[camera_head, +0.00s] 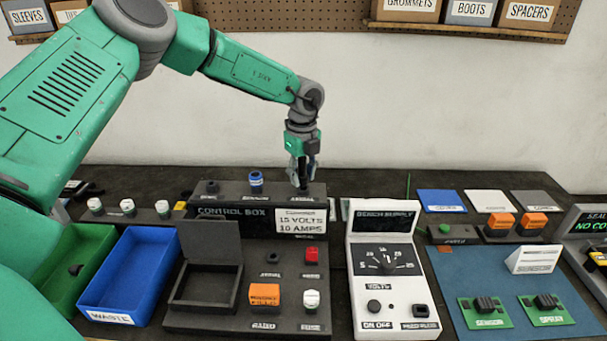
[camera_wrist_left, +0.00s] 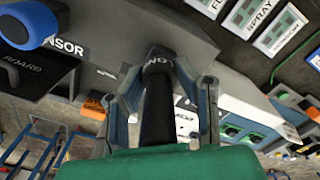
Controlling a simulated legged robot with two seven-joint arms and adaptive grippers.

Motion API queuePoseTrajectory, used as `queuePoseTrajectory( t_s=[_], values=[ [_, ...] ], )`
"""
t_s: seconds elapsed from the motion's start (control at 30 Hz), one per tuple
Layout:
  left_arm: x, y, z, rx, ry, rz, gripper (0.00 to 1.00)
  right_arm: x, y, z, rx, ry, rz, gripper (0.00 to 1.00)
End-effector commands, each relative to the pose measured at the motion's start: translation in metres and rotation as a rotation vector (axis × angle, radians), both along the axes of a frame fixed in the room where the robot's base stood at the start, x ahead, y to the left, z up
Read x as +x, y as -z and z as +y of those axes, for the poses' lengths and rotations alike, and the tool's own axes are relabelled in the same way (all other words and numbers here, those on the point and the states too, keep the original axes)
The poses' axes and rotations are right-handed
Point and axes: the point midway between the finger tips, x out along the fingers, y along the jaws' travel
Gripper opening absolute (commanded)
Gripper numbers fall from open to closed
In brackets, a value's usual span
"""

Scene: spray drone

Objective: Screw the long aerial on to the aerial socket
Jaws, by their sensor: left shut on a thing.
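My left gripper (camera_head: 303,165) is over the back right of the control box (camera_head: 240,318), pointing down. It is shut on a black upright rod, the long aerial (camera_head: 303,178), whose lower end meets the raised back ledge. In the left wrist view the black aerial (camera_wrist_left: 156,115) runs between the two grey fingers of my left gripper (camera_wrist_left: 163,95). Its far end is at a dark spot beside a partly readable label on the ledge. The aerial socket itself is hidden under it, and I cannot tell whether the threads are engaged. My right gripper is not in view.
A blue-capped part (camera_head: 256,182) and a dark knob (camera_head: 212,187) stand on the same ledge, left of the gripper. The bench supply (camera_head: 385,235) is to the right. A blue waste bin (camera_head: 130,275) and a green bin (camera_head: 75,265) are at left.

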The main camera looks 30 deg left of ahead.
Motion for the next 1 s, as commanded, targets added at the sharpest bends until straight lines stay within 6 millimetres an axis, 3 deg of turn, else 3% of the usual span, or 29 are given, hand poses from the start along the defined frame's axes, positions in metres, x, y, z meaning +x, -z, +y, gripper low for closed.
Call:
queuePoseTrajectory(
  t_s=[1.0],
  values=[
    [0.0, -0.041, -0.001, -0.001, 0.0, 0.001, 0.0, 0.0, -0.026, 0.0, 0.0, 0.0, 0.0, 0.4]
  ],
)
